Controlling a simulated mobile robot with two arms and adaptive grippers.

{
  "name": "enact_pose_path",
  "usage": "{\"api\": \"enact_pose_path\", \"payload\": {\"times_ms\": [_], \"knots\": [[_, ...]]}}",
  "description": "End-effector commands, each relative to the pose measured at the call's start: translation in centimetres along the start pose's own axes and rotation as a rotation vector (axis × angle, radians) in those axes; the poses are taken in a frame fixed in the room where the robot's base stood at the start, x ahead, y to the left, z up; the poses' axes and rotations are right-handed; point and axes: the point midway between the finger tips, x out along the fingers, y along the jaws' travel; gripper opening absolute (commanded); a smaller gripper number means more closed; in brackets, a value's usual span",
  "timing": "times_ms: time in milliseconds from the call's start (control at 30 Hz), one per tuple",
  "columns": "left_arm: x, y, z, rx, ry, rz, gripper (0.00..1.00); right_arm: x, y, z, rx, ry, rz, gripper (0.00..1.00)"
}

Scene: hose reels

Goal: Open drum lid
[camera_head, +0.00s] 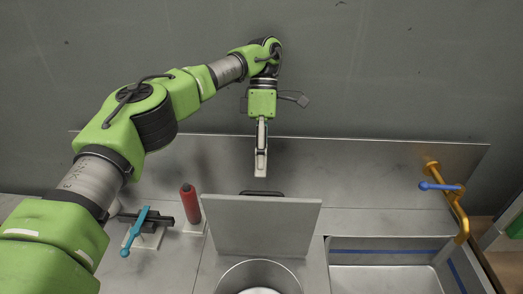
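The drum lid is a flat grey panel (262,228) that stands raised, tilted up behind the round metal drum opening (232,281) at the bottom of the view. A dark handle (262,193) shows at the lid's upper edge. My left gripper (261,168) points down, just behind and above that edge, and looks apart from the handle. Its fingers show as one narrow strip, so I cannot tell whether they are open. It holds nothing that I can see. My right gripper is not in view.
A red cylinder (189,204) and a blue-handled valve (138,226) stand left of the lid. A metal sink (385,279) lies at the right, with an orange pipe (460,212) and blue lever. A metal backsplash (360,160) runs behind.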

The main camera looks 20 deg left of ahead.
Motion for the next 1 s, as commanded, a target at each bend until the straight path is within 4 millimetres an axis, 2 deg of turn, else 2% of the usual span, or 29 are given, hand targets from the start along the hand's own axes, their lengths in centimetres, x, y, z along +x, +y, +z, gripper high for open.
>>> {"api": "enact_pose_path", "payload": {"times_ms": [100,333,1000], "knots": [[-1.8,-1.1,0.0,0.001,0.001,0.005,0.26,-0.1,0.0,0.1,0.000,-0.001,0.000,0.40],[-3.4,-2.1,0.1,0.004,-0.001,0.003,0.26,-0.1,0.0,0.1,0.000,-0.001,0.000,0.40],[-3.7,-2.4,0.1,0.005,-0.002,0.001,0.26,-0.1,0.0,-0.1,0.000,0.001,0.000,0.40]]}}
